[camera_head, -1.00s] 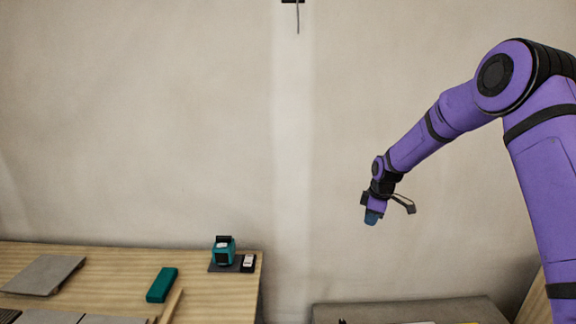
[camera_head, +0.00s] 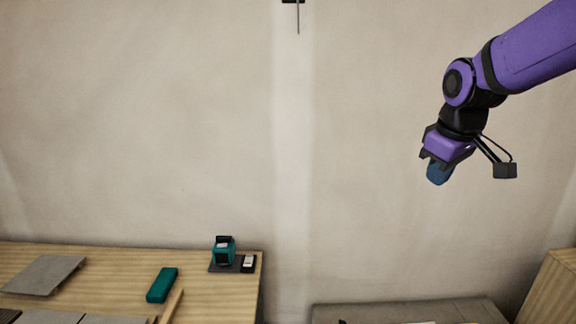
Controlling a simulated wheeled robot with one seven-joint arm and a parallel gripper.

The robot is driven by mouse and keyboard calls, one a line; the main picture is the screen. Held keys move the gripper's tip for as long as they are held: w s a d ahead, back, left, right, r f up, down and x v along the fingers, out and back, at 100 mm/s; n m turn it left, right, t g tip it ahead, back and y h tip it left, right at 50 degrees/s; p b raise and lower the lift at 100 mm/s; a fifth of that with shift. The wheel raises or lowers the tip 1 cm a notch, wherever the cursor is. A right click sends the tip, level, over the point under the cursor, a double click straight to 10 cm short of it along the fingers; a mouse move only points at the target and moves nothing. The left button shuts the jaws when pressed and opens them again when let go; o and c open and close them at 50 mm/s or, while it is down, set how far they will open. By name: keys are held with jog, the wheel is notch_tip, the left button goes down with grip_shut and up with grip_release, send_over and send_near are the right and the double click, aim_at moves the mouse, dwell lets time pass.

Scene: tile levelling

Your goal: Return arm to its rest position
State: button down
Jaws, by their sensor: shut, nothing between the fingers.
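My gripper (camera_head: 438,172) is at the upper right of the head view, at the end of my purple arm. It points downward and a little left, in the air in front of the bare wall. Its blue fingertips are together with nothing between them. It is well above the grey surface at the bottom and touches nothing.
At lower left, a wooden table (camera_head: 110,266) holds a grey tile (camera_head: 44,275), a teal block (camera_head: 162,285), a wooden strip (camera_head: 171,306) and a teal device (camera_head: 224,251) on a dark base. A grey surface (camera_head: 380,310) is at bottom centre. A wooden piece (camera_head: 553,290) stands lower right.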

jog(key=s+d+m+t, duration=0.1)
jog(key=s+m, duration=0.5)
jog(key=s, duration=1.5)
jog(key=shift+s+d+r, duration=0.15)
jog(key=shift+d+r, duration=0.2)
jog(key=shift+r, duration=0.05)
